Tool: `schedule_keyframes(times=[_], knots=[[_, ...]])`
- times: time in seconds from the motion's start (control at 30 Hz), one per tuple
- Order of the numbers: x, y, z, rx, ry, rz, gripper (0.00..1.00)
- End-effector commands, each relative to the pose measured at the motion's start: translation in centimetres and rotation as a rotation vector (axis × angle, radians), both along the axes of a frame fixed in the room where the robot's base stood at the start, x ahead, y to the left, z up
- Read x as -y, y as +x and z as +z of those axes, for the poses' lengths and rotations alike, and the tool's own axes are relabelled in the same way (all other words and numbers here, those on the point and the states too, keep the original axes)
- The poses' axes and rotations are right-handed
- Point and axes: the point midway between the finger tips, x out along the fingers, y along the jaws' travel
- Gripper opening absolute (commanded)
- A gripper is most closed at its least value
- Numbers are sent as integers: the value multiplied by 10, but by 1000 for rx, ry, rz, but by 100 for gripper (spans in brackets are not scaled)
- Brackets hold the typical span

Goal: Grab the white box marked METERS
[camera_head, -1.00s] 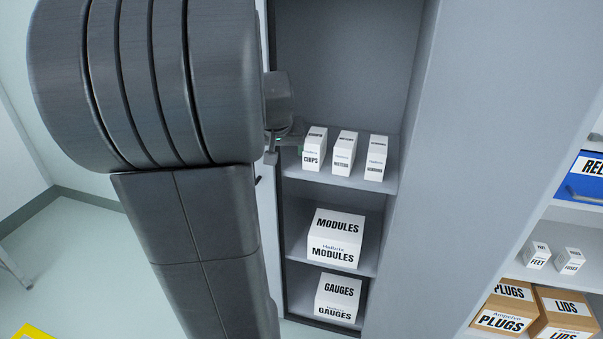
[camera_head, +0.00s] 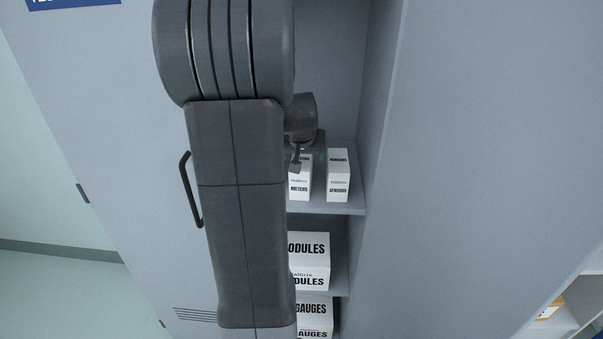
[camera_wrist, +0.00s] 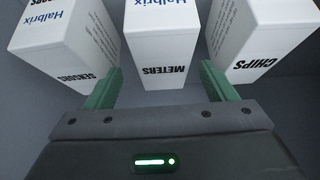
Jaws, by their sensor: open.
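The white METERS box (camera_wrist: 162,40) stands in the middle of the wrist view, its label upside down there. In the head view the METERS box (camera_head: 300,186) is partly covered by my gripper. My gripper (camera_wrist: 160,84) is open and empty; its two green fingers point toward the box, one on each side of its near end. I cannot tell how far the box is between them. In the head view my gripper (camera_head: 297,163) is at the upper shelf, in front of this box.
In the wrist view a SENSORS box (camera_wrist: 66,45) stands close on the left and a CHIPS box (camera_wrist: 258,42) close on the right. A shelf (camera_head: 330,208) holds them. Lower down are MODULES (camera_head: 312,262) and GAUGES (camera_head: 314,318) boxes. A cabinet door with a handle (camera_head: 188,190) is at left.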

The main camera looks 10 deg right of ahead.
Motion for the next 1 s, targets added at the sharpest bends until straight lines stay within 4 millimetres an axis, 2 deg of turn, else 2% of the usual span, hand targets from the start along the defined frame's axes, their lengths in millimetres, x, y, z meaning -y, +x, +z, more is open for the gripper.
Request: schedule_keyframes(times=[0.4,0.73,0.77,1.0], knots=[[1,17,-43,-3,0,1,78],[2,20,-48,0,1,1,78],[2,20,-48,0,1,1,76],[2,20,-48,0,1,1,29]])
